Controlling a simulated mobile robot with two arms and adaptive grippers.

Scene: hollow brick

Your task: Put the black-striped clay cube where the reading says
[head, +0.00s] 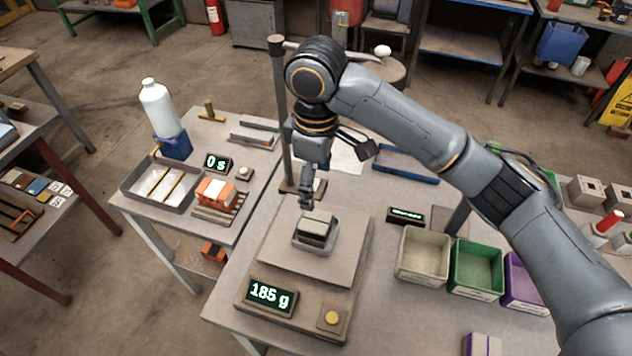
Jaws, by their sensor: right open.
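The black-striped clay cube (316,226) sits in a small grey dish (302,243) on the flat plate of a scale (345,262). The scale's display (271,296) reads 185 g in green. My right gripper (306,203) is open, just above and behind the cube; whether it touches the cube is unclear. Three bins stand to the right: a beige one (423,279), a green one (476,290) and a purple one (520,303). Their front labels are too small to read. My left gripper is not in view.
A cube with a purple stripe (481,346) stands at the front right. A small display (406,215) is behind the bins. An upright post (281,110) rises behind the scale. On the left table are a tray (136,190), an orange block (214,191) and a display reading 0 s (217,163).

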